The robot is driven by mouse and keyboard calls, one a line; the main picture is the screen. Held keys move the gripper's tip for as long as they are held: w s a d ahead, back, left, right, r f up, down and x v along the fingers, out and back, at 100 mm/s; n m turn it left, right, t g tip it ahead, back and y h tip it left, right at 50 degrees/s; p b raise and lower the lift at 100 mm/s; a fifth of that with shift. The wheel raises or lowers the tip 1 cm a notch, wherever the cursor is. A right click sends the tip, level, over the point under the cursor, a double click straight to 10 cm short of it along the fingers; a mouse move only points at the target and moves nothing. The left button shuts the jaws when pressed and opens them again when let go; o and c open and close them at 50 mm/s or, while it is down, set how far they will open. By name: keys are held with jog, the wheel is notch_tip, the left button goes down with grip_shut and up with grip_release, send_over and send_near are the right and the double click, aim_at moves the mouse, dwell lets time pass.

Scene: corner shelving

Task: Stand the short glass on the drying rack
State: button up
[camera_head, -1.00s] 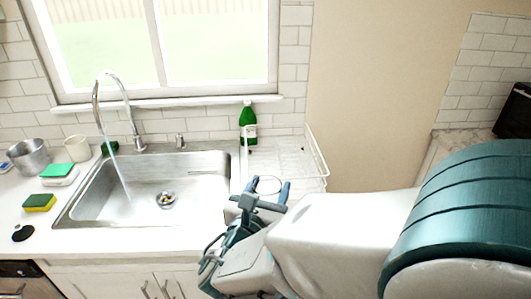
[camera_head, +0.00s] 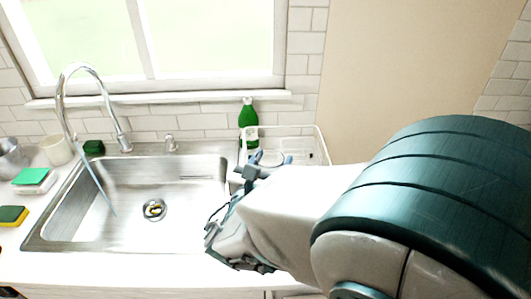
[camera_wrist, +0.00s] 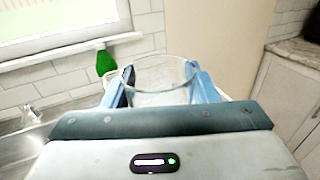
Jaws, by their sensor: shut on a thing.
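The short glass (camera_wrist: 162,80) is clear and sits between the two blue fingers of my gripper (camera_wrist: 165,85) in the wrist view. My gripper is shut on it, and its rim faces up. In the head view my gripper (camera_head: 268,160) is at the front of the drying rack (camera_head: 318,140), and the glass is hard to make out there. The drying rack is a white wire rack on the counter, right of the sink. Whether the glass touches the rack cannot be told, as my arm hides the rack's front part.
A green bottle (camera_head: 248,122) stands at the rack's left, by the wall. Sponges (camera_head: 12,215) and a white cup (camera_head: 56,149) stand farther left. The window wall closes off the back.

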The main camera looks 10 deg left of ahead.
jog(key=w+a+f+p, duration=0.1)
jog(key=w+a+f, duration=0.4)
jog(key=w+f, duration=0.2)
notch_tip(320, 180, down, 2)
jog(key=shift+a+f, duration=0.15)
jog(key=shift+a, duration=0.1)
dwell(0.3)
jog(key=shift+s+f, duration=0.1)
jog(key=shift+f, duration=0.45)
jog(key=o, duration=1.2)
jog(key=shift+s+d+f, duration=0.1)
jog(key=shift+f, duration=0.1)
